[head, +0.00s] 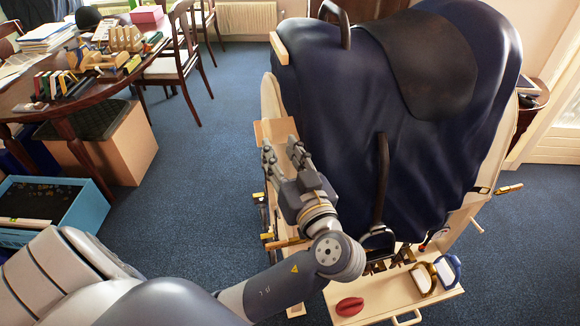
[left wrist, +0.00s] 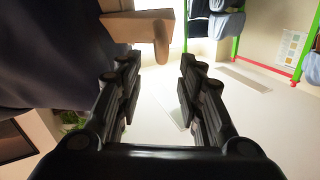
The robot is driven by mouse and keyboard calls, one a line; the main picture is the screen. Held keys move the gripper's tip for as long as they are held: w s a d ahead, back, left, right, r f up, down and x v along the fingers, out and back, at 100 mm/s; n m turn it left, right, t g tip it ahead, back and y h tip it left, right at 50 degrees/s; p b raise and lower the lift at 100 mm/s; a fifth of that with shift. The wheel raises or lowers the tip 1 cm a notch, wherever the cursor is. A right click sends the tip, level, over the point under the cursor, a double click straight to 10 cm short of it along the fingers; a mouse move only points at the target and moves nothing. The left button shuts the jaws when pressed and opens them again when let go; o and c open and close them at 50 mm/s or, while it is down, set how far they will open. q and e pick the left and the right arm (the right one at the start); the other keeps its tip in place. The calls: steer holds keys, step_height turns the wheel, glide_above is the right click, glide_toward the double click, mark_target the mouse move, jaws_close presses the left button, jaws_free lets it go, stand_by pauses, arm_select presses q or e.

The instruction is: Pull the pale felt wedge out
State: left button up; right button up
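A dark blue cover (head: 330,120) drapes over a large cream stand, with a darker pad (head: 425,65) on top. My left gripper (head: 282,150) is open and empty beside the stand's left side, near a tan panel (head: 276,130). In the left wrist view its fingers (left wrist: 156,66) are spread, and a tan block with a rounded peg (left wrist: 160,45) shows beyond them. A pale strip (head: 279,48) sits at the cover's upper left edge. I cannot tell which pale piece, if any, is the felt wedge. My right gripper is not in view.
A tray (head: 390,304) at the stand's foot holds a red oval pad (head: 349,307) and brushes (head: 447,271). A dark strap (head: 382,185) hangs down the cover. A cluttered table (head: 60,112), a chair (head: 178,62) and a blue crate (head: 85,207) stand left. Blue carpet between is clear.

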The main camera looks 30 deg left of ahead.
arm_select(q)
steer(key=v, duration=0.5)
steer(key=shift+d, duration=0.1)
stand_by(0.3)
